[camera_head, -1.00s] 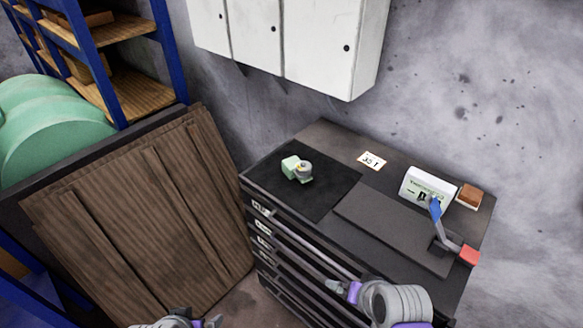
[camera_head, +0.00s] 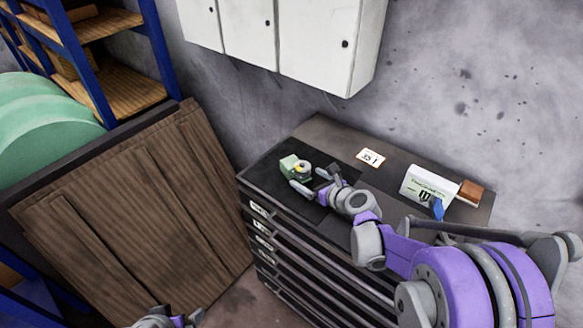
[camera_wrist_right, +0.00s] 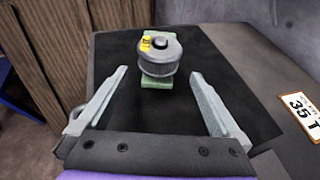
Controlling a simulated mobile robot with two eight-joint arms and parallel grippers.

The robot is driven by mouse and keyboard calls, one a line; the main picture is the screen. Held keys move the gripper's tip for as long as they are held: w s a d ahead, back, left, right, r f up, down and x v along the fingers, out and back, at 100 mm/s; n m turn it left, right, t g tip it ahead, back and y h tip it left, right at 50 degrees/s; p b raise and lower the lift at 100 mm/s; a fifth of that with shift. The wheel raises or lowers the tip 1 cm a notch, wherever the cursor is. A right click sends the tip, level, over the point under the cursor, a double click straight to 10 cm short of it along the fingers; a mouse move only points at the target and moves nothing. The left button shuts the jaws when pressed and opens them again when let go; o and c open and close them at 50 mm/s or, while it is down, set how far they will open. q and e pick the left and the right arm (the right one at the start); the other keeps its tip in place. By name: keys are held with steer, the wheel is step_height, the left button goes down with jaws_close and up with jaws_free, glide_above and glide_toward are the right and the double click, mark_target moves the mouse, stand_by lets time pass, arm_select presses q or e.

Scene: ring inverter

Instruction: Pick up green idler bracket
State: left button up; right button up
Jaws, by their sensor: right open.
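The green idler bracket (camera_head: 289,163) sits on the black mat (camera_head: 262,174) at the left end of the tool cabinet top. It carries a grey round roller with a yellow mark. In the right wrist view the bracket (camera_wrist_right: 156,84) stands ahead of the fingertips, roughly centred between them and apart from both. My right gripper (camera_head: 312,180) is open and empty, just to the right of the bracket and low over the mat; it also shows in the right wrist view (camera_wrist_right: 158,73). My left gripper (camera_head: 187,318) shows only partly at the bottom edge, and its jaws are unclear.
A card marked 35 T (camera_head: 370,158) lies behind the mat. A white box (camera_head: 428,185), a brown block (camera_head: 470,192) and a blue handle (camera_head: 438,208) are at the right of the cabinet top. Brown boards (camera_head: 130,200) stand left of the cabinet. White wall cabinets (camera_head: 325,45) hang above.

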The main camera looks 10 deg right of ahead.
steer(key=p+x, duration=0.1)
steer(key=x, duration=0.6)
steer(key=shift+w+a, duration=0.2)
steer(key=shift+w, duration=0.05)
steer(key=shift+s+r, duration=0.1)
steer(key=shift+c, duration=0.3)
jaws_close()
